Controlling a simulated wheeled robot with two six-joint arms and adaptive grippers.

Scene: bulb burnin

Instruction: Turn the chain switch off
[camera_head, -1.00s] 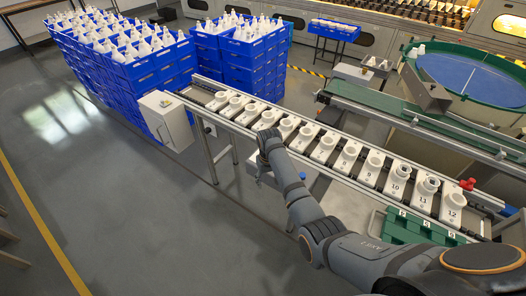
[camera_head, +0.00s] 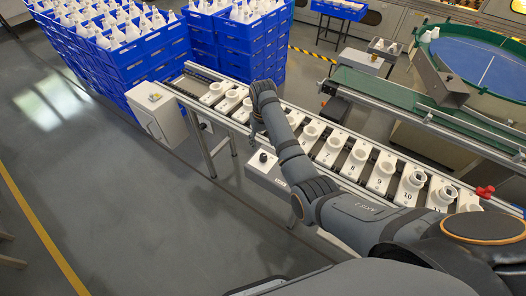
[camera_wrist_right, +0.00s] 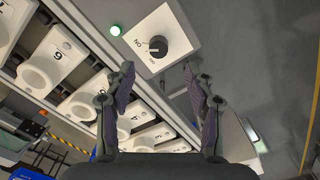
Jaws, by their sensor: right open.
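The chain switch is a black rotary knob (camera_wrist_right: 157,46) on a square white plate (camera_wrist_right: 180,28) with ON and OFF lettering, in the right wrist view. Which mark its pointer faces is too small to tell. In the head view the knob (camera_head: 263,157) sits on a grey box (camera_head: 266,171) at the conveyor's front side. My right gripper (camera_wrist_right: 158,70) is open, its two fingers spread to either side of the knob in the picture, with no visible contact. In the head view the right gripper (camera_head: 255,136) is partly hidden by its arm. My left gripper is not in view.
A green lamp (camera_wrist_right: 116,30) glows beside the plate. The conveyor (camera_head: 305,138) carries several numbered white sockets. A white cabinet (camera_head: 157,113) stands at its left end, near stacked blue crates (camera_head: 135,60). Grey floor (camera_head: 110,200) in front is clear.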

